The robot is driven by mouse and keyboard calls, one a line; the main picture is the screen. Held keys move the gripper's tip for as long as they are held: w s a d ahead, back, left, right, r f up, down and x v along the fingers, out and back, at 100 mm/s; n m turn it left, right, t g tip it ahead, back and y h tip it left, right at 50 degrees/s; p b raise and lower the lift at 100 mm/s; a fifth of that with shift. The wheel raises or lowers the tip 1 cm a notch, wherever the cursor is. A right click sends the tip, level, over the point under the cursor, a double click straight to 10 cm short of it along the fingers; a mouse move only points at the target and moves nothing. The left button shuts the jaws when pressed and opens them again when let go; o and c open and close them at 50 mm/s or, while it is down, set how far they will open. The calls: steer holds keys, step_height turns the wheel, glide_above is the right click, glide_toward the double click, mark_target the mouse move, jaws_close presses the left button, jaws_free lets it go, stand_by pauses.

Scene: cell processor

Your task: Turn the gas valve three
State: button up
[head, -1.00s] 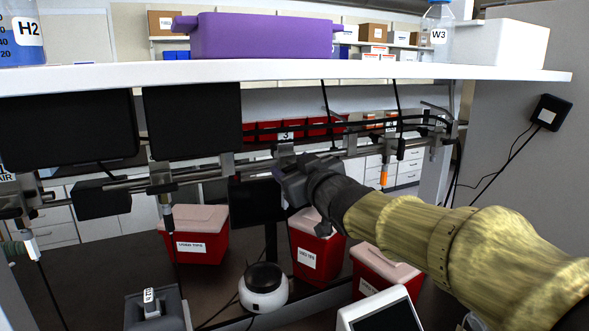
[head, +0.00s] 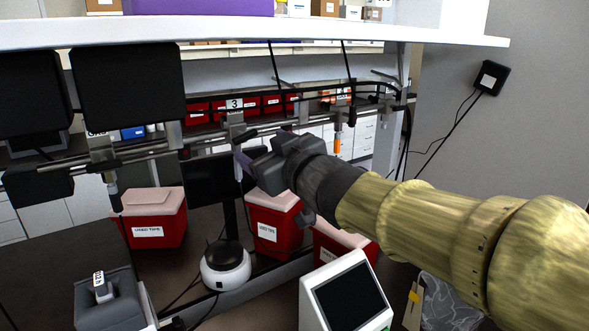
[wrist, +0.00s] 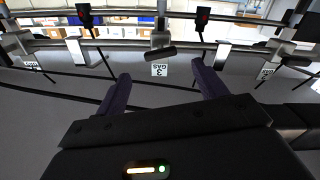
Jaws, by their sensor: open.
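The gas valve labelled 3 hangs on the metal rail under the white shelf. Its white label (head: 234,104) shows in the head view just above my gripper (head: 243,162), which hides part of the valve. In the wrist view the label (wrist: 159,70) reads "GAS 3" upside down, and a dark bar-shaped handle (wrist: 146,53) lies just beyond it, slightly tilted. My gripper (wrist: 160,71) is open and empty, its two dark purple fingers spread on either side of the label. The handle appears ahead of the fingertips; I cannot tell whether anything touches.
Other valves share the rail, one with an orange tip (head: 337,146) to the right. The white shelf (head: 300,33) is above. Below are red waste bins (head: 272,222), a white round device (head: 226,268) and a screen device (head: 347,296). Black cables run along the rail.

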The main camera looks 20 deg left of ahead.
mark_target(247, 138)
steer(key=v, duration=0.9)
steer(key=shift+p+v, duration=0.55)
steer(key=shift+v, duration=0.3)
steer(key=shift+w+a, duration=0.15)
steer(key=shift+w, duration=0.05)
steer(key=p+x, duration=0.3)
steer(key=x, duration=1.4)
steer(key=shift+a+p, duration=0.1)
steer(key=shift+p, duration=0.3)
steer(key=shift+s, duration=0.1)
